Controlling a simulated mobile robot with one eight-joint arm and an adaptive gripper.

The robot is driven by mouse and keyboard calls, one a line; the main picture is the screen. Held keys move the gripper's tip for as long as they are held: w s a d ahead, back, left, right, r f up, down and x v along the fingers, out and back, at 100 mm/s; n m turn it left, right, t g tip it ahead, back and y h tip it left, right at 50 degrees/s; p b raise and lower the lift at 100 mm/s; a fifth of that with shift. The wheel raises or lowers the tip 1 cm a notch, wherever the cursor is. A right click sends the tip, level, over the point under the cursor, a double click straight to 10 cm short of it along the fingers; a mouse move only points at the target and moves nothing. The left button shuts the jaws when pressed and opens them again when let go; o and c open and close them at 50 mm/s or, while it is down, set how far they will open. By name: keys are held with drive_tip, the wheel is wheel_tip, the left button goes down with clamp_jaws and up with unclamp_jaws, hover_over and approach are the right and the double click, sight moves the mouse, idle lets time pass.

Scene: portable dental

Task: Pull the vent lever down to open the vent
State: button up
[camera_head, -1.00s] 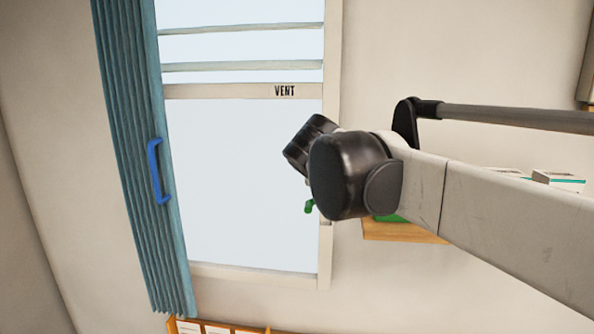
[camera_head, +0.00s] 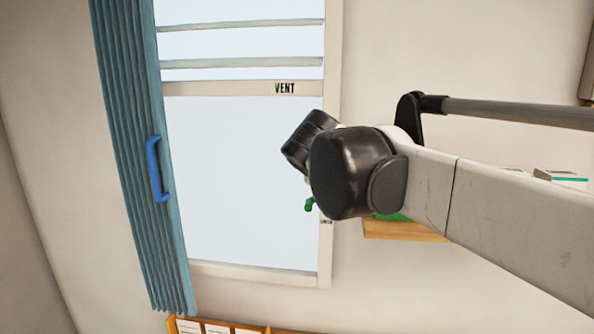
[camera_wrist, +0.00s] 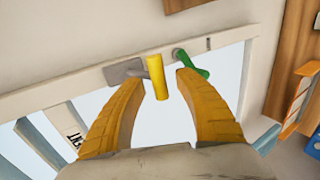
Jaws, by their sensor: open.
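A yellow lever (camera_wrist: 158,79) hangs from a grey plate on the white window frame in the wrist view. A green lever (camera_wrist: 191,65) is mounted just right of it on the same frame. My gripper (camera_wrist: 156,80) is open, with its two orange fingers on either side of the yellow lever and visible gaps between. The green lever also shows in the head view (camera_head: 310,204), below my black wrist joint. There the yellow lever and my fingers are hidden behind my arm. The VENT label (camera_head: 285,88) is on the window's crossbar.
The window pane (camera_head: 240,180) fills the area left of my arm. A blue-green curtain (camera_head: 135,110) with a blue handle (camera_head: 157,169) hangs at its left. A wooden shelf (camera_head: 405,231) is behind my arm. A wooden board (camera_wrist: 295,60) stands at the wrist view's right.

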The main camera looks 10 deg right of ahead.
drive_tip(key=v, duration=1.1)
drive_tip(key=s+d+f+m+g+y+b, duration=0.1)
drive_tip(key=s+f+m+b, duration=0.3)
drive_tip(key=f+b, duration=0.5)
drive_tip(key=s+d+f+m+g+y+b, duration=0.1)
drive_tip(key=s+f+m+b, duration=0.4)
drive_tip(key=f, duration=2.5)
drive_tip(key=s+d+f+m+g+y+b, duration=0.2)
drive_tip(key=s+f+m+b, duration=0.3)
drive_tip(key=f+b, duration=0.8)
drive_tip(key=s+d+f+g, duration=0.1)
drive_tip(key=s+f, duration=0.2)
drive_tip(key=f, duration=0.3)
drive_tip(key=shift+s+f, duration=0.25)
